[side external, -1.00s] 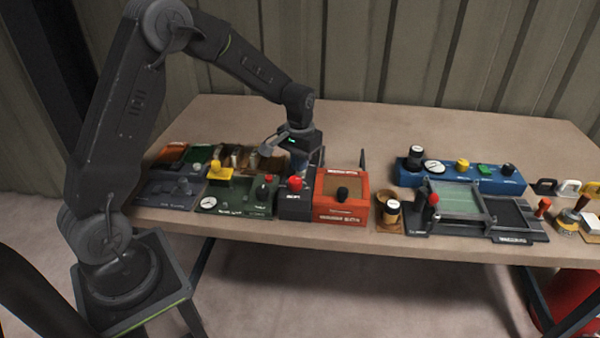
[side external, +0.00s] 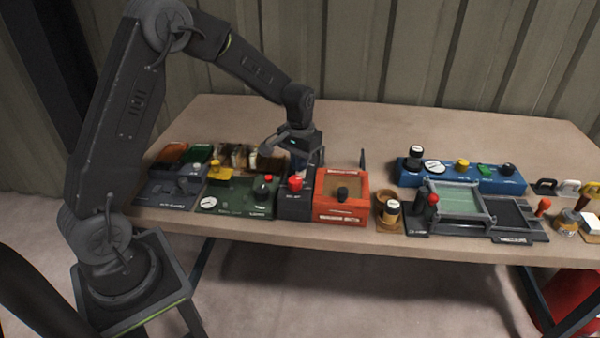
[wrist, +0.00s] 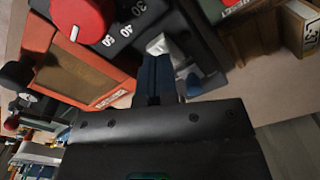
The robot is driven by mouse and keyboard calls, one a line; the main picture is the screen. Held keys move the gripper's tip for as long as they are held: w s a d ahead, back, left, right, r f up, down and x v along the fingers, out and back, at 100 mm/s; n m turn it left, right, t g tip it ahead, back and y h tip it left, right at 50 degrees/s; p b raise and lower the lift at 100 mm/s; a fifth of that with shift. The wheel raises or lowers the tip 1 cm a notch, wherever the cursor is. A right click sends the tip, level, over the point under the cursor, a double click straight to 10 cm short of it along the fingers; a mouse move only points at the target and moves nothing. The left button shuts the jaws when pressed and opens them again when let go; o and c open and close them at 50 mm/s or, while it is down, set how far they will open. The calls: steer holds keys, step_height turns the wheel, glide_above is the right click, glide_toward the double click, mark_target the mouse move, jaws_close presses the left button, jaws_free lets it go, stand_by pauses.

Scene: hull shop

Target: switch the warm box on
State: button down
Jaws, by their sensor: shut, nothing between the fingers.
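In the wrist view this red knob (wrist: 82,18) sits beside white dial numbers on the panel (wrist: 150,18). My gripper (wrist: 157,58) is shut and empty, pointing down over the panel's back part. A pale metallic piece (wrist: 157,44), perhaps a switch lever, is at its fingertips; contact cannot be told.
A green panel (side external: 235,198) with a gauge and yellow handle is to the left. A round brown holder with a black-and-white knob (side external: 388,208) stands to the right. A blue panel (side external: 470,177) is further right. The back of the bench (side external: 400,125) is clear.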

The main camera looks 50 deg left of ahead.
steer(key=shift+f, duration=1.3)
stand_by(0.9)
steer(key=shift+r, duration=3.55)
steer(key=shift+r, duration=0.1)
steer(key=s+d+r+m+t, duration=0.25)
steer(key=s+d+r, duration=0.45)
steer(key=s+r, duration=0.45)
steer(key=s+d+r+t, duration=0.2)
steer(key=s+d+t, duration=0.1)
steer(key=s, duration=0.9)
steer(key=shift+s+d, duration=0.2)
steer(key=shift+s, duration=0.15)
